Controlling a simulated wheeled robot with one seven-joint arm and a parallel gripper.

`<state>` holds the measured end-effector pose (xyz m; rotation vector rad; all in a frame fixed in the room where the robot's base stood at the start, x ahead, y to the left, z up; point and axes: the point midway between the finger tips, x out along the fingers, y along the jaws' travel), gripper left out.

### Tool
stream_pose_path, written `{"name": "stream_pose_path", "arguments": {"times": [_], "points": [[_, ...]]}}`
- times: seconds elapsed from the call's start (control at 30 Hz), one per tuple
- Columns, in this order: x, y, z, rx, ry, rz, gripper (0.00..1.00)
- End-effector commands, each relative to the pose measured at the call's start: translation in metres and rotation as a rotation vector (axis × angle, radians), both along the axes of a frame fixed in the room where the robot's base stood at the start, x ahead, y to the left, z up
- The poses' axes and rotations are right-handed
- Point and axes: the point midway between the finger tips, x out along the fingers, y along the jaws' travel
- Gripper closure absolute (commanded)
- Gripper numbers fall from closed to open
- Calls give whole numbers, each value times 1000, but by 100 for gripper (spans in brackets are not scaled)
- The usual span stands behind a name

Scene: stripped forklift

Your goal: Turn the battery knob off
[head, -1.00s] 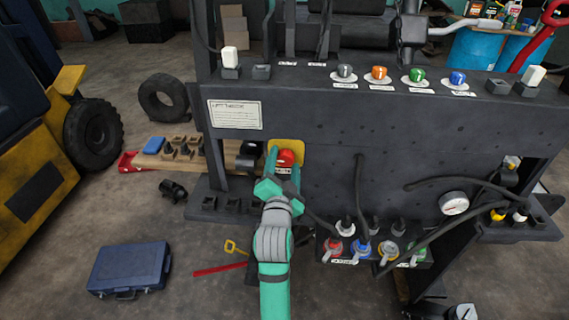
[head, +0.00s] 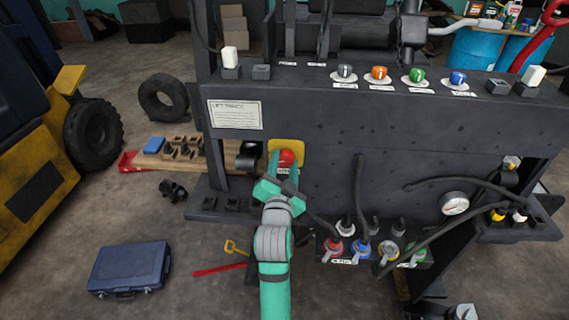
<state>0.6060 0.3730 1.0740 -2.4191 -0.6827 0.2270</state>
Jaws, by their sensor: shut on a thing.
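The battery knob is the red knob (head: 287,158) on a yellow plate (head: 301,147), low on the left part of the dark panel (head: 330,130). My gripper (head: 283,165) reaches up to it from below, with its teal fingers on either side of the knob. The fingers are shut on the red knob and look tilted to the left. Part of the knob and the lower plate are hidden by my gripper. The knob's exact angle is hard to read at this size.
Grey, orange, green and blue knobs (head: 380,74) line the panel's top. Below right, black hoses (head: 360,190) hang near a coloured connector block (head: 362,248) and a gauge (head: 454,203). A wooden board with dark parts (head: 180,150) lies left. A blue case (head: 129,268) is on the floor.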

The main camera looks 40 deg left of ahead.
Motion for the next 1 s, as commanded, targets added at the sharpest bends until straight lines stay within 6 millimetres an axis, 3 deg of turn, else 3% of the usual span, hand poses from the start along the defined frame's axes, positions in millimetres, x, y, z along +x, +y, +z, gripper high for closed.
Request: {"name": "stream_pose_path", "arguments": {"times": [1.0], "points": [[1,-1,0,-806,-493,0,82]]}}
